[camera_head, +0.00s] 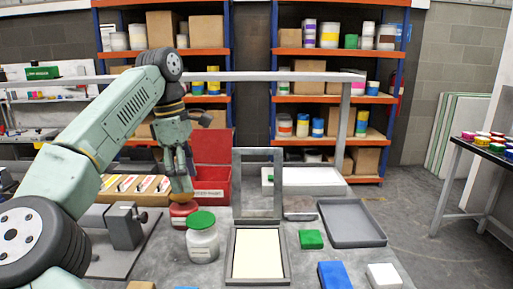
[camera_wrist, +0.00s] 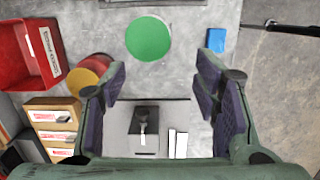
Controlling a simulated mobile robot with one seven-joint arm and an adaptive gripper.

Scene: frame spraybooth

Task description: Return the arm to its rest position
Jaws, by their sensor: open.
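My arm reaches in from the left in the head view. My gripper (camera_head: 181,188) points down over the grey worktable, just above or in front of a red-lidded can (camera_head: 184,214); the gap is hard to judge. In the wrist view my gripper (camera_wrist: 165,90) has its dark finger pads wide apart with nothing held between them. A white jar with a green lid (camera_head: 201,220) stands close to the right of the gripper. The green lid (camera_wrist: 148,38) lies ahead of the fingers in the wrist view, and the red-and-yellow lid (camera_wrist: 92,75) is by the left finger.
A red bin (camera_head: 213,185) and a row of cardboard boxes (camera_head: 134,187) stand behind. A grey vise (camera_head: 124,227) is left. A metal rail (camera_head: 260,77) crosses above.

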